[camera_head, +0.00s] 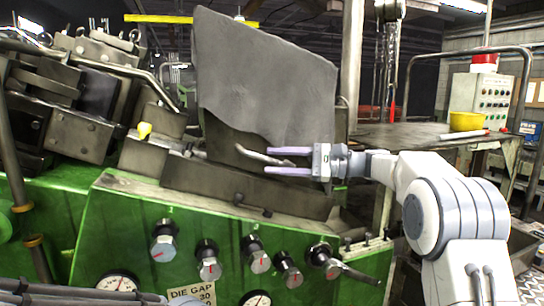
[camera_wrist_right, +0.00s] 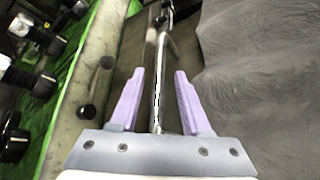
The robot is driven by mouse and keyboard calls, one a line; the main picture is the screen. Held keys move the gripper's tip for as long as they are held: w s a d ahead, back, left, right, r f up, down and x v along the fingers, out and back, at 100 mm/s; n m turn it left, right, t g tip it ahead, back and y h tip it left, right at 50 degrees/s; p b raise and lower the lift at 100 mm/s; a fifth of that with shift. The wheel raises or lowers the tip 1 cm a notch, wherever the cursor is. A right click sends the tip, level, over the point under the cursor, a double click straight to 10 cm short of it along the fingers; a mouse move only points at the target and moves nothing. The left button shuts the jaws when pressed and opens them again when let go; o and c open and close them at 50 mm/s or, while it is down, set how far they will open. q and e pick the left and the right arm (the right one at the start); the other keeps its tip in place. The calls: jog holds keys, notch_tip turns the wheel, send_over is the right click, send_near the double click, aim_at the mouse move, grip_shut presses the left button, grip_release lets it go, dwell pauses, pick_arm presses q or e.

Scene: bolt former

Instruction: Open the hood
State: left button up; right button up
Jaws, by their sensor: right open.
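The hood (camera_head: 265,80) is a large grey, worn panel standing over the green machine in the head view. It also fills the right of the right wrist view (camera_wrist_right: 255,60). A thin metal handle bar (camera_head: 250,154) shows by its lower edge. My right gripper (camera_head: 268,160) is open, its two pale purple fingers pointing left at the bar. In the right wrist view the bar (camera_wrist_right: 160,55) runs lengthwise between the open fingers (camera_wrist_right: 159,75), with gaps on both sides. Whether a finger touches it I cannot tell. My left gripper is not in view.
Below the hood, the green machine front (camera_head: 120,225) carries several black knobs (camera_head: 208,262) and gauges (camera_head: 120,283). A small lever (camera_head: 252,206) sticks out below the gripper. A table (camera_head: 420,133) with a yellow bowl (camera_head: 466,121) stands behind my right arm.

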jog(key=shift+w+a, duration=0.15)
jog(key=shift+a, duration=0.7)
grip_shut()
dwell(0.8)
